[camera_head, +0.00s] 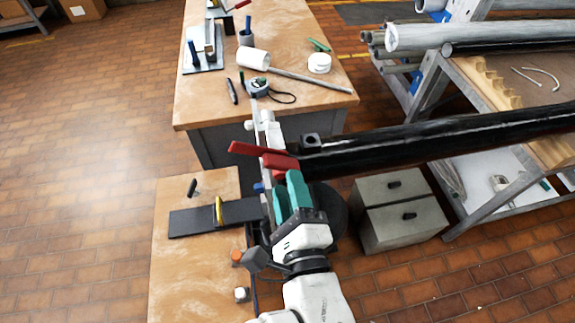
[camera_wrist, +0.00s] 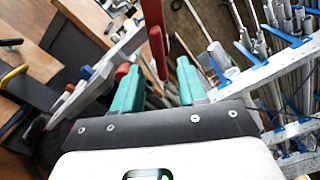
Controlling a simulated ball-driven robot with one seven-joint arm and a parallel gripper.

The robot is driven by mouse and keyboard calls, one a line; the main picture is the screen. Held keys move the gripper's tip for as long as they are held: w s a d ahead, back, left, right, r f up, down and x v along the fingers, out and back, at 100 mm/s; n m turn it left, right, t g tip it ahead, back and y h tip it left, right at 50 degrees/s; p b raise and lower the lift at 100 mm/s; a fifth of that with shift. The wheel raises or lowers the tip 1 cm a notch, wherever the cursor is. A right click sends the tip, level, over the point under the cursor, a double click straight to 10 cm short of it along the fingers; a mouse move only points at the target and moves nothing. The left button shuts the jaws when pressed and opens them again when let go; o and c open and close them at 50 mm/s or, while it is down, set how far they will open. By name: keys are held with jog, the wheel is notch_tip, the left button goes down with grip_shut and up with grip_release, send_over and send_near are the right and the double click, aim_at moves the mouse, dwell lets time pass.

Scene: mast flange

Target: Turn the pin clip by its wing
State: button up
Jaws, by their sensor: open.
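The pin clip's red wing (camera_head: 248,149) shows in the head view just beyond my fingers, beside the end of the black mast (camera_head: 440,142). My gripper (camera_head: 286,182) has teal fingers and is open close below the wing. In the wrist view, the red wing (camera_wrist: 157,42) reaches down between the two teal fingers of my gripper (camera_wrist: 158,72), nearer the right one. I cannot tell whether either finger touches it. A second red part (camera_wrist: 122,71) shows behind the left finger. The pin itself is hidden.
A wooden bench (camera_head: 165,270) at lower left carries a dark plate (camera_head: 185,222) with a yellow handle. A worktable (camera_head: 200,105) behind holds a mallet, tape measure and other tools. Open floor lies left.

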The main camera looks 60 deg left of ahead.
aim_at(283, 170)
jog(key=shift+x, duration=2.65)
jog(key=shift+s+d, duration=0.1)
grip_shut()
